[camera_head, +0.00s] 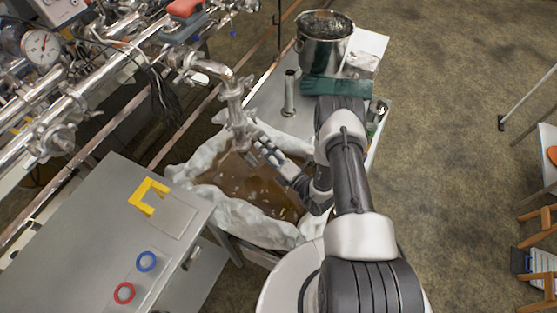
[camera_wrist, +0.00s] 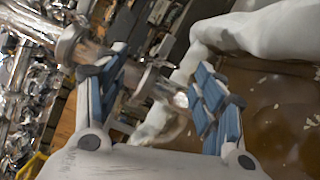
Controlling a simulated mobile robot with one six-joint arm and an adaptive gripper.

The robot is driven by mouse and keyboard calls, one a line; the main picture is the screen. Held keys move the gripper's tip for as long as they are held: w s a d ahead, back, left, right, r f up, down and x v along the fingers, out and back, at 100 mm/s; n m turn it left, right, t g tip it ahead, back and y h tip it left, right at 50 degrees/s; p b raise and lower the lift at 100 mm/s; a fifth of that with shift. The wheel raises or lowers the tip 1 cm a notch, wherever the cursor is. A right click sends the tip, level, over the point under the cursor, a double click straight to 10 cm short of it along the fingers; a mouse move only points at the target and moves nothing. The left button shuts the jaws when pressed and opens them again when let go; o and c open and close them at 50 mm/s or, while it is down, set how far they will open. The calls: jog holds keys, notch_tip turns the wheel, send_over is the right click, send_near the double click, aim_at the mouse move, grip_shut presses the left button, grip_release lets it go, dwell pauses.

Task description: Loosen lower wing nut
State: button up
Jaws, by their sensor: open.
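A steel pipe (camera_head: 234,98) drops from the pipework with a clamp (camera_head: 240,135) near its lower end. In the wrist view the pipe (camera_wrist: 68,45) enters at the upper left, and a metal fitting with a short stub (camera_wrist: 178,98), perhaps the lower wing nut, lies between the fingers. My gripper (camera_head: 260,150) is beside the clamp in the head view. In the wrist view my gripper (camera_wrist: 160,80) is open, with one blue-padded finger on each side of the fitting. I cannot tell whether either pad touches it. The wing nut's shape is not clear.
Below is a tub lined with white plastic (camera_head: 185,168), holding brown liquid (camera_head: 235,180) with pale flecks. A grey cabinet (camera_head: 85,210) carries a yellow bracket (camera_head: 148,196), a blue ring (camera_head: 146,261) and a red ring (camera_head: 124,292). A steel pot (camera_head: 323,45) stands on the cart behind.

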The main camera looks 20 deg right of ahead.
jog(key=v, duration=0.9)
jog(key=shift+c, duration=0.2)
